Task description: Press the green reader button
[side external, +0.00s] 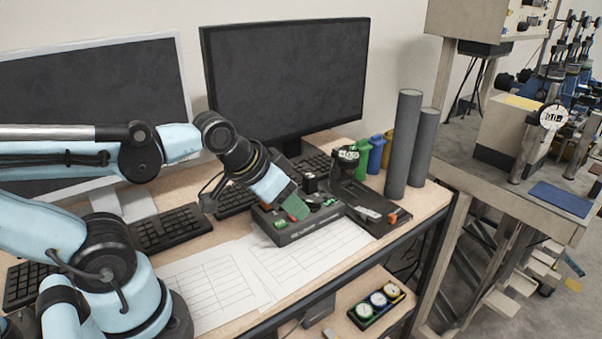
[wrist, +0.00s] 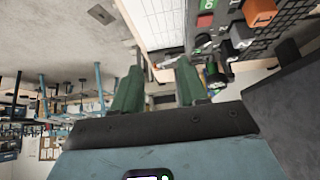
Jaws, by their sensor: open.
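The reader is a low black box (side external: 306,228) with pale lettering on its front edge, on the desk in the side view. Small green parts show at its left front (side external: 281,224) and right end (side external: 330,202); I cannot tell for certain which is the green button. My gripper (side external: 297,208) has green fingers and hangs tilted just over the box, hiding part of its top. Contact cannot be told. In the wrist view my gripper (wrist: 160,78) is open with nothing between its fingers. A green part (wrist: 209,4) and a red part (wrist: 204,20) show beyond the right finger.
A black stand with a gauge (side external: 345,157) is just right of the box. Grey tubes (side external: 402,140) and small coloured bins (side external: 376,155) stand behind. A monitor (side external: 288,75) and keyboards (side external: 168,227) are behind and left. Paper sheets (side external: 215,285) lie flat in front.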

